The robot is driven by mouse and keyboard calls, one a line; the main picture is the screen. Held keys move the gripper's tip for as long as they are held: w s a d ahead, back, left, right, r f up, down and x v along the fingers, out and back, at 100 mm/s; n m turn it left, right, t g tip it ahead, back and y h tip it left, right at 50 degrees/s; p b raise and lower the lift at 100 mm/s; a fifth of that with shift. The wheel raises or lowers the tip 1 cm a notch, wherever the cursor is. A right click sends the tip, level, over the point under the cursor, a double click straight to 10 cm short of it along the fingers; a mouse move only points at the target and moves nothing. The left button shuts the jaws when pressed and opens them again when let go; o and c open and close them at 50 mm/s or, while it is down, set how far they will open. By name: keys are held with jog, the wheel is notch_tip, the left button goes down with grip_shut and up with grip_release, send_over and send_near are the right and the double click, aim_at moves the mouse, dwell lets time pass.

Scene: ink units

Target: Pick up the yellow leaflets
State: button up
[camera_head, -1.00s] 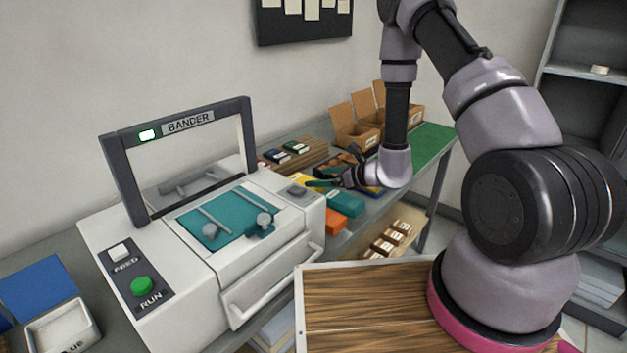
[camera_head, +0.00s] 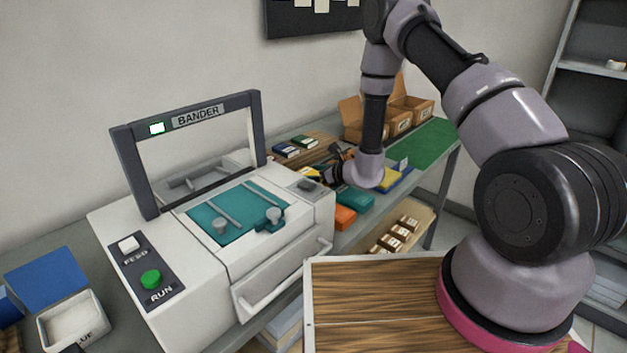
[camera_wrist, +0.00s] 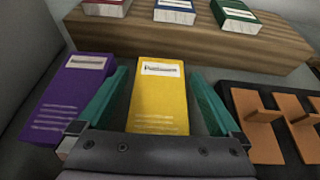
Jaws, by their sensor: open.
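The yellow leaflets (camera_wrist: 160,98) form a flat stack with a white label at the far end, in the middle of the wrist view. My gripper (camera_wrist: 157,100) is open, with one teal finger on each side of the yellow stack. I cannot tell whether the fingers touch it. In the head view my gripper (camera_head: 318,174) is just past the right side of the bander, and a sliver of yellow (camera_head: 307,172) shows at its tip. The rest of the stack is hidden there by my gripper and the machine.
A purple stack (camera_wrist: 69,98) lies close to the left finger. A wooden step (camera_wrist: 185,40) with red, blue and green stacks stands behind. A black holder with orange parts (camera_wrist: 262,125) is at the right. The bander (camera_head: 225,255) stands at the left.

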jog(key=shift+w, duration=0.1)
jog(key=c, duration=1.4)
jog(key=shift+r, duration=0.1)
